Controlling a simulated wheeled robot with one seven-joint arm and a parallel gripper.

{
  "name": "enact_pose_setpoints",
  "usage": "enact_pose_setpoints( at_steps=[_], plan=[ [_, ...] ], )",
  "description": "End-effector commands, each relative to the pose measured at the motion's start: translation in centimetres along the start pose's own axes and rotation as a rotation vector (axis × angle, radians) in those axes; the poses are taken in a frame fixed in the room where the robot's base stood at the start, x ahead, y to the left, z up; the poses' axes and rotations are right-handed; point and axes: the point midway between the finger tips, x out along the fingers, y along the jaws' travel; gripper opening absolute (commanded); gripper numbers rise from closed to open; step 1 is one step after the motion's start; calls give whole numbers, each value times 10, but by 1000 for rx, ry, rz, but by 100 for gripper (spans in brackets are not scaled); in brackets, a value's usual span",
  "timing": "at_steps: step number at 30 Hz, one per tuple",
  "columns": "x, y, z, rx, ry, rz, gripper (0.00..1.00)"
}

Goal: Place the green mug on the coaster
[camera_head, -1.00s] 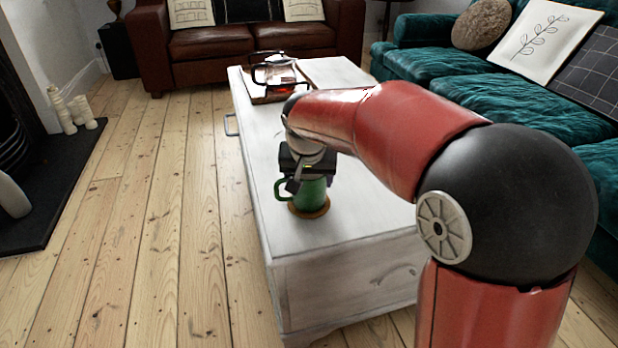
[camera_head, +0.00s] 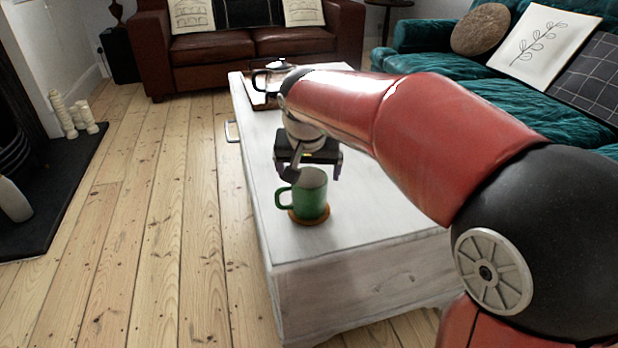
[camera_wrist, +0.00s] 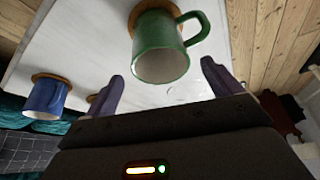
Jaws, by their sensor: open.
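The green mug (camera_head: 310,195) stands upright on the round brown coaster (camera_head: 295,217), near the front end of the white chest. In the wrist view, the green mug (camera_wrist: 160,50) shows with its open rim toward me and its handle to the right; the coaster (camera_wrist: 140,9) is partly hidden behind it. My gripper (camera_head: 314,174) is open and empty, just above and behind the mug. The fingers (camera_wrist: 162,75) are spread in the wrist view, with nothing between them and the mug apart from them.
A blue mug (camera_wrist: 45,98) sits on another coaster in the wrist view. A glass teapot (camera_head: 273,77) stands on a tray at the chest's far end. A teal sofa (camera_head: 440,65) stands along the right.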

Motion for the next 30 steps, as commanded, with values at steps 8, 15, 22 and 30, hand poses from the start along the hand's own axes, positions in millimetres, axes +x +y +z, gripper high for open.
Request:
enact_pose_setpoints(
  at_steps=[8, 15, 22, 30],
  plan=[
    [-46, 0, 0, -1, 1, -1, 90],
    [-53, 0, 0, -1, 0, 0, 90],
    [-72, 51, 34, -7, 17, -4, 90],
    [-86, 143, 149, -37, 64, -17, 90]
  ],
)
